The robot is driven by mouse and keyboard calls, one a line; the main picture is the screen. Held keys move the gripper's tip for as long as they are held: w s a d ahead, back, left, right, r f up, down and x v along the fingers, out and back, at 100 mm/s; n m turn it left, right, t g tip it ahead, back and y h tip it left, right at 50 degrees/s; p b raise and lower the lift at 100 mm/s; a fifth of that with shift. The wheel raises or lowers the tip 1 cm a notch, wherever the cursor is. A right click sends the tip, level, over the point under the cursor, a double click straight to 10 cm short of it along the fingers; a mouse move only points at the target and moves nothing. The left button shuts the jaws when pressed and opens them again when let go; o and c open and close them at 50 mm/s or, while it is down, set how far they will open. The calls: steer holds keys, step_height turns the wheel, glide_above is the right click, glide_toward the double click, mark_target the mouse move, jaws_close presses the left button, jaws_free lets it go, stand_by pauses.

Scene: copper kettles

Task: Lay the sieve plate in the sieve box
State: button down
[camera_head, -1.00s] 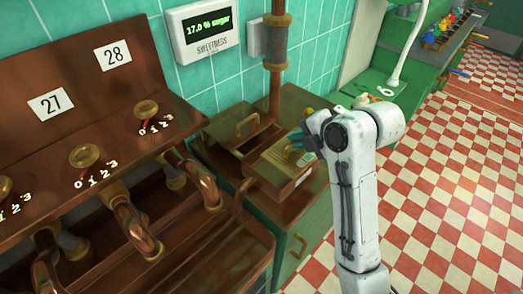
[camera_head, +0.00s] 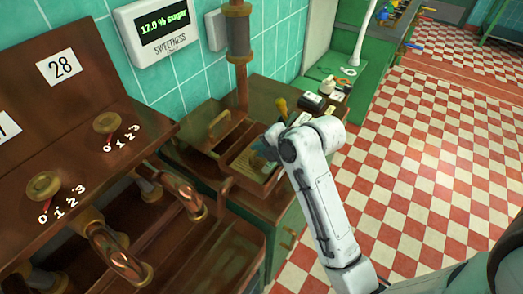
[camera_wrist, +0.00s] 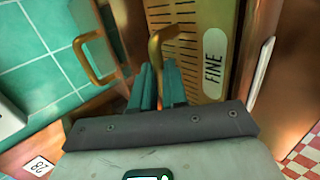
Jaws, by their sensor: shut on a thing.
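The sieve plate (camera_wrist: 192,40) is a brass slotted plate with a white label reading FINE, seen in the wrist view. It also shows in the head view (camera_head: 246,163), low in a wooden-brown frame. My gripper (camera_wrist: 160,72) is shut on its upright brass handle (camera_wrist: 163,43). In the head view my gripper (camera_head: 266,148) is mostly hidden behind my wrist. The brown, copper-edged surround (camera_head: 262,193) about the plate looks like the sieve box. I cannot tell whether the plate rests on its bottom or is held slightly above.
A second brass handle (camera_wrist: 88,58) stands left of my gripper, on a brown part by the tiled wall. Copper pipes and valve knobs (camera_head: 108,123) are at the left. Small objects (camera_head: 313,102) stand on the counter behind. The checkered floor (camera_head: 430,170) at right is clear.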

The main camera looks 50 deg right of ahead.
steer(key=shift+f, duration=0.5)
steer(key=shift+f, duration=0.15)
steer(key=c, duration=1.1)
jaws_free()
steer(key=shift+c, duration=0.2)
steer(key=p+v, duration=0.1)
steer(key=v, duration=1.1)
steer(key=shift+p, duration=0.35)
